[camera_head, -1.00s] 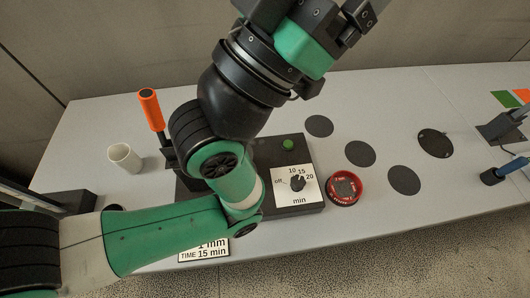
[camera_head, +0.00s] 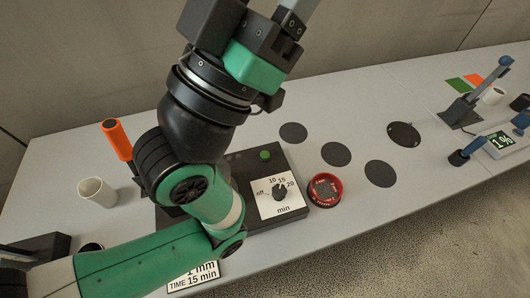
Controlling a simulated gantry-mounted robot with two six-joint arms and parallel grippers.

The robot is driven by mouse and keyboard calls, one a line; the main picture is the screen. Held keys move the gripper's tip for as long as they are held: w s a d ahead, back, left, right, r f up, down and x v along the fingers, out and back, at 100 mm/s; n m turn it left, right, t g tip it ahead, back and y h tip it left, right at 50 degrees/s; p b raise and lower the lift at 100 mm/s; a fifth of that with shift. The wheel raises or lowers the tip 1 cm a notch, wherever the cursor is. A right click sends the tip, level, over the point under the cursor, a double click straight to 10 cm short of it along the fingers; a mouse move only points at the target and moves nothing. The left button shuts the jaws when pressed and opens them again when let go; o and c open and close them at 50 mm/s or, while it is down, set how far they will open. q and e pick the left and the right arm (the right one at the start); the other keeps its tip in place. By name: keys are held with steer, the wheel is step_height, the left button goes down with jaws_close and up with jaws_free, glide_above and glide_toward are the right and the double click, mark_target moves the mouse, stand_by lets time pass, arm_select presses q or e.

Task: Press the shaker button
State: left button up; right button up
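The shaker base (camera_head: 290,215) is a black box in the middle of the table, with a round green button (camera_head: 265,155) on its top. In front of the button, a white panel (camera_head: 268,207) carries a black dial (camera_head: 280,192) marked off, 10, 15, 20 min. My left arm crosses over the left part of the base and hides it. The button and dial are uncovered. My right gripper is out of view.
A red round container (camera_head: 324,190) stands right of the shaker. Several black discs (camera_head: 336,154) lie behind it. A white cup (camera_head: 98,193) and orange-handled tool (camera_head: 117,139) stand left. A scale with a display (camera_head: 502,142) is far right. A time card (camera_head: 196,276) lies in front.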

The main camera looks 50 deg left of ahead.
arm_select(q)
jaws_close()
stand_by(1.4)
